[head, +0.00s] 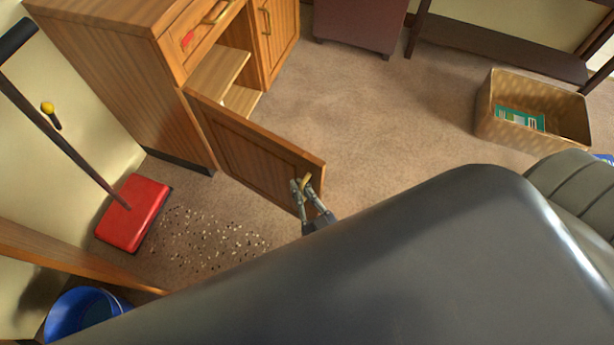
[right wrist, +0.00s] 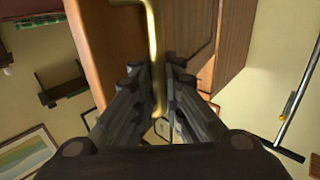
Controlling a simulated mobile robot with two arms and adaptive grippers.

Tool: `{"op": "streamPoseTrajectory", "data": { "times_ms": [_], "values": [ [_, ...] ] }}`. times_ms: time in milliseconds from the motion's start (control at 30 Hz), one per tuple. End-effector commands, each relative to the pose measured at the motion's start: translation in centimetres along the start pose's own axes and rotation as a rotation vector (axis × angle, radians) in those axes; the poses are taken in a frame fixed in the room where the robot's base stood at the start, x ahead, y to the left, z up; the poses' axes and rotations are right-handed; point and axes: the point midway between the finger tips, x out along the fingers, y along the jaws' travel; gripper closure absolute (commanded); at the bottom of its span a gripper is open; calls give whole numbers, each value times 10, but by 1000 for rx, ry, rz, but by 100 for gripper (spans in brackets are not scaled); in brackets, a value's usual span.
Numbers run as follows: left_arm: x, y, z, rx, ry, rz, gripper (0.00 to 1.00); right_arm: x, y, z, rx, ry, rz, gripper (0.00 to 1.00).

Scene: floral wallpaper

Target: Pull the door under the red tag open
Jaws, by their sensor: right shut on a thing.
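A wooden cabinet (head: 130,75) stands at the upper left of the head view. A red tag (head: 188,39) is on its drawer front. The door (head: 250,148) below the tag is swung wide open, and the shelves (head: 217,75) inside show. My right gripper (head: 302,186) is shut on the brass handle (head: 306,181) near the door's free edge. In the right wrist view the brass handle (right wrist: 154,50) runs down between the two fingers (right wrist: 160,98), with the wooden door behind it. My left gripper is not in view.
A red dustpan (head: 134,212) with a long handle and scattered bits (head: 215,238) lie left of the door. A blue bucket (head: 82,311) is at the lower left. A patterned box (head: 500,125) stands at the right. The carpet (head: 390,125) between is clear.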

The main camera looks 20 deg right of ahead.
Motion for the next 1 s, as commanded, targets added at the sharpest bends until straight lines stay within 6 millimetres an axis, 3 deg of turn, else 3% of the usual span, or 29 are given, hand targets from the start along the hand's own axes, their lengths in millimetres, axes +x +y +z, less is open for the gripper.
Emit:
{"op": "streamPoseTrajectory", "data": {
  "times_ms": [433, 467, 533, 867, 1000],
  "values": [
    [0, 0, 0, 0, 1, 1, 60, -4, 3, 5, -5, -11, 0, 100],
    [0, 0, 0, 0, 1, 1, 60, -4, 3, 5, -5, -11, -1, 85],
    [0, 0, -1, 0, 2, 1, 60, -4, 2, 5, -5, -11, -1, 70],
    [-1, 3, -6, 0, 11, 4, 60, -2, 0, 2, -2, -5, -4, 70],
    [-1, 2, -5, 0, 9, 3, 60, -13, 0, 2, -2, -6, -5, 70]
  ]
}}
